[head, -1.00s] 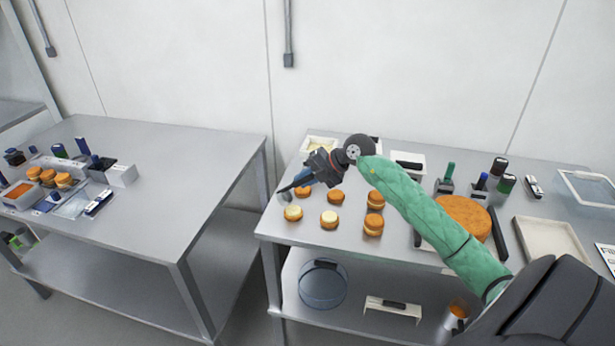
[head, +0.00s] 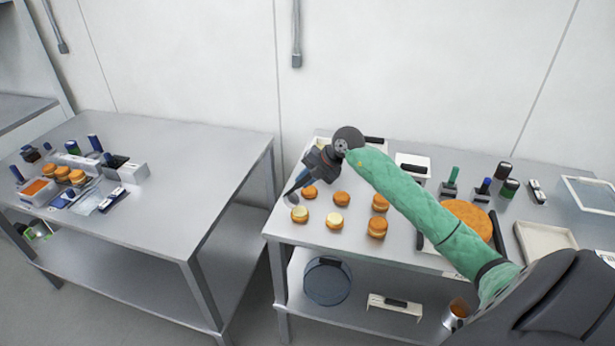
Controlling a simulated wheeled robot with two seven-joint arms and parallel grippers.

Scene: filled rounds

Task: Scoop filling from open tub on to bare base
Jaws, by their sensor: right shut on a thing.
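My right gripper (head: 318,165) reaches over the left end of the right-hand table and is shut on a scoop (head: 296,188) with a dark blue handle. The scoop's head hangs low, just beyond a pale-topped round base (head: 299,214) at the front left. A second pale-topped base (head: 335,221) sits to its right. Plain orange-brown rounds stand behind and beside them, one at the back left (head: 309,192). A light tub (head: 322,141) at the back is mostly hidden behind my gripper. I cannot tell whether filling is on the scoop. My left gripper is not in view.
A large orange round (head: 468,219), bottles (head: 503,171) and a pale tray (head: 548,243) stand further right. Another table (head: 190,170) on the left holds a tub of orange filling (head: 38,189) and several rounds. A gap separates the tables.

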